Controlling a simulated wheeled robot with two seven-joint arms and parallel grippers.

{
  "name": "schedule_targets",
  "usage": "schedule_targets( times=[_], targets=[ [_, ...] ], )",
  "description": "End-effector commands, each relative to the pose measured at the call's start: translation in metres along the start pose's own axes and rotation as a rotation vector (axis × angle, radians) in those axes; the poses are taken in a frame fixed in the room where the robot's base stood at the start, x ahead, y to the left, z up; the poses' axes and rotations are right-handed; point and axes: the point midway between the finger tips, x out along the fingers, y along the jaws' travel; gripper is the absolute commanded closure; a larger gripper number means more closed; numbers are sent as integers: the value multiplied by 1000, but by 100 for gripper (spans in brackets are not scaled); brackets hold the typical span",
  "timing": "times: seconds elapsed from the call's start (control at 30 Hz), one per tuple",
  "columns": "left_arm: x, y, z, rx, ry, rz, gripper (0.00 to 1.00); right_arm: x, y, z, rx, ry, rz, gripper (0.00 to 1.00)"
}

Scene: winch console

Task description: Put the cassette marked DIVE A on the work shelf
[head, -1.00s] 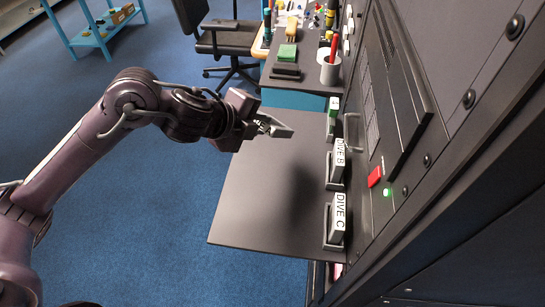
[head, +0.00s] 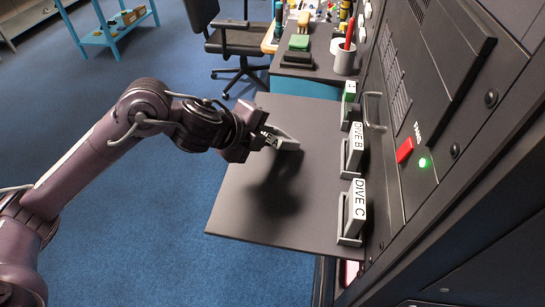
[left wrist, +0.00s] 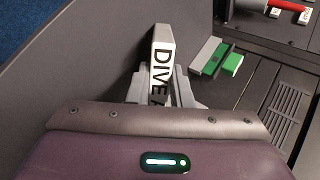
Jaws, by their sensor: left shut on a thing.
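My left gripper (head: 268,138) is shut on a grey cassette (head: 286,143) with a white label. In the left wrist view the cassette (left wrist: 161,62) stands between the two fingers, and its label reads DIVE, with the last letter mostly hidden by my gripper. The dark grey work shelf (head: 235,205) lies below the gripper. A dark shadow falls on the shelf, apart from the gripper, so the cassette appears held above the surface. My right gripper is not in view.
Cassettes marked DIVE B (head: 354,152) and DIVE C (head: 355,210) stand in holders along the shelf's right side, with a green-labelled one (head: 349,91) farther back. The black console panel (head: 450,110) rises at right. The shelf's front half is clear.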

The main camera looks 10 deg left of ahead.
Motion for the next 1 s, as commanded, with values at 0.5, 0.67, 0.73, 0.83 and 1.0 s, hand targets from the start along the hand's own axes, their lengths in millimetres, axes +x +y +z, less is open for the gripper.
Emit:
schedule_targets(
  times=[0.5, 0.67, 0.73, 0.83, 1.0],
  targets=[
    [1, 2, 0, 0, 0, 0, 67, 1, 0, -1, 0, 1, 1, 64],
    [0, 1, 0, 0, 0, 0, 67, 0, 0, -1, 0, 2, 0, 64],
    [-4, 0, 0, 0, -1, 0, 67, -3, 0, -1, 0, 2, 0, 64],
    [-16, 0, 1, 0, -1, 2, 67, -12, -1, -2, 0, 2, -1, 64],
    [-37, 0, 0, 1, -1, 2, 67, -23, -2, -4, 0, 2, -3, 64]
  ],
)
